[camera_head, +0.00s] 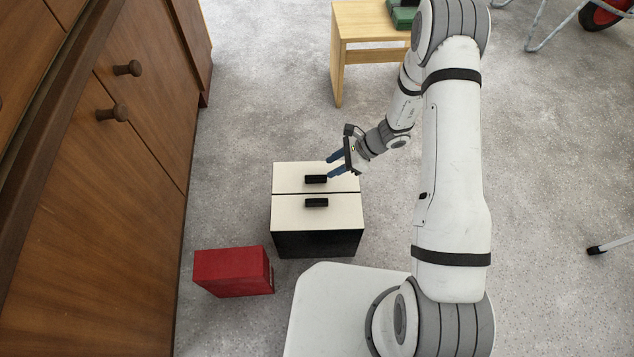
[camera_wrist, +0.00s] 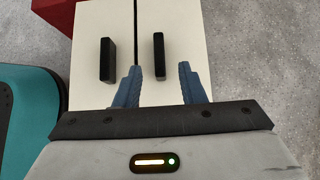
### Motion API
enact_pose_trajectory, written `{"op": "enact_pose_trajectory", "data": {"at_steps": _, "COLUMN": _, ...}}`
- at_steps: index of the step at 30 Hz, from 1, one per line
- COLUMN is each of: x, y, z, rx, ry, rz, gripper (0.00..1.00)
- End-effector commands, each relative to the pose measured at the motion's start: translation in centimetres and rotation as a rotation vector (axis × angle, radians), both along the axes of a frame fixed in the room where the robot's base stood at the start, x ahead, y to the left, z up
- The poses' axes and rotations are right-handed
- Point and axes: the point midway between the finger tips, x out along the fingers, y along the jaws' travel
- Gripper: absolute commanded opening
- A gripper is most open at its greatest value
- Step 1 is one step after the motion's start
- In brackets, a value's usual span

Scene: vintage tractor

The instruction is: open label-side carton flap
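A black carton (camera_head: 317,244) stands on the carpet with two cream flaps closed on top, a far flap (camera_head: 290,178) and a near flap (camera_head: 287,214). Each flap has a black handle: the far handle (camera_head: 316,179) and the near handle (camera_head: 316,203). No label can be made out. My gripper (camera_head: 331,168) is open and empty over the far flap. In the wrist view, the blue fingertips of my gripper (camera_wrist: 158,68) lie to either side of the line of the far handle (camera_wrist: 159,54). Contact cannot be told. The near handle (camera_wrist: 108,59) is outside the fingers.
A red box (camera_head: 230,272) lies on the floor close to the carton's near left corner. A wooden cabinet (camera_head: 110,150) with round knobs fills the left side. A wooden stool (camera_head: 365,30) with a green object (camera_head: 403,15) stands behind. Carpet right of my arm is mostly clear.

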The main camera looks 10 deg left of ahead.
Motion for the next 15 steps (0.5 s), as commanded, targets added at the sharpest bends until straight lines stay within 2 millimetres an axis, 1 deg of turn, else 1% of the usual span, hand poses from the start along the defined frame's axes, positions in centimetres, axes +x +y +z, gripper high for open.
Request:
{"op": "enact_pose_trajectory", "data": {"at_steps": 1, "x": -0.1, "y": 0.2, "z": -0.8, "rx": 0.001, "ry": 0.008, "rz": -0.008, "gripper": 0.36}}
{"op": "enact_pose_trajectory", "data": {"at_steps": 5, "x": -0.3, "y": 1.1, "z": -2.0, "rx": 0.001, "ry": 0.011, "rz": -0.011, "gripper": 0.36}}
{"op": "enact_pose_trajectory", "data": {"at_steps": 12, "x": -0.8, "y": 3.9, "z": -4.8, "rx": 0.001, "ry": 0.011, "rz": -0.009, "gripper": 0.36}}
{"op": "enact_pose_trajectory", "data": {"at_steps": 15, "x": -0.9, "y": 4.7, "z": -5.6, "rx": 0.001, "ry": 0.011, "rz": -0.009, "gripper": 0.36}}
